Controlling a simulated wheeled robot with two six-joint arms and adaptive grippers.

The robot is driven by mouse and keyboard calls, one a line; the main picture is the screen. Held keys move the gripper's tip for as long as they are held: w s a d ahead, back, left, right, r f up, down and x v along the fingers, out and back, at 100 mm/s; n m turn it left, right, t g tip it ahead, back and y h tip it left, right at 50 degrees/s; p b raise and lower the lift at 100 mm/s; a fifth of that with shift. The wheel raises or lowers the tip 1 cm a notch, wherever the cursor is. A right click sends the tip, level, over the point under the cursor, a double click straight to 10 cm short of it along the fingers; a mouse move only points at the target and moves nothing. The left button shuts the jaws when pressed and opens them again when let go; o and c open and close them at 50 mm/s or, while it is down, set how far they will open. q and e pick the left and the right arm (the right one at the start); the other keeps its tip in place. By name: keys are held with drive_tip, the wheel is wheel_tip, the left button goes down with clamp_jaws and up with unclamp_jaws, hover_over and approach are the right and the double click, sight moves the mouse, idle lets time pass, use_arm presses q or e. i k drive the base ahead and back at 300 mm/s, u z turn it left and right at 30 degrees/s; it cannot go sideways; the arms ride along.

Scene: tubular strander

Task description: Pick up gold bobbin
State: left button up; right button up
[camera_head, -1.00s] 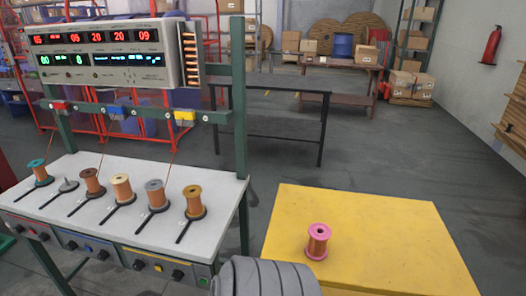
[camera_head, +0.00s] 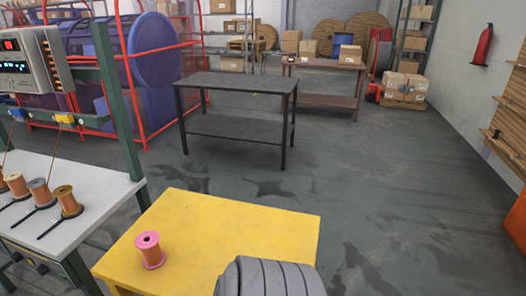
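A bobbin with a gold-brown rim and copper winding (camera_head: 68,201) stands upright on a black holder at the right end of the white bench (camera_head: 98,171). To its left stand a grey-topped bobbin (camera_head: 41,191) and a tan one (camera_head: 17,185), the latter near the left edge of the view. A pink bobbin (camera_head: 149,250) stands upright on the yellow table (camera_head: 236,224). Neither of my grippers is in view.
A metal frame (camera_head: 117,105) with a display unit (camera_head: 30,62) rises behind the bench. A black table (camera_head: 238,83) stands on the open grey floor beyond. Red racks with blue drums (camera_head: 153,50) are at the back left. The floor at right is clear.

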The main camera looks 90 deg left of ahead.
sight(65, 195)
drive_tip(key=i, duration=1.8)
drive_tip(key=u, duration=2.7)
drive_tip(key=i, duration=3.55)
drive_tip(key=u, duration=2.9)
drive_tip(key=i, duration=2.2)
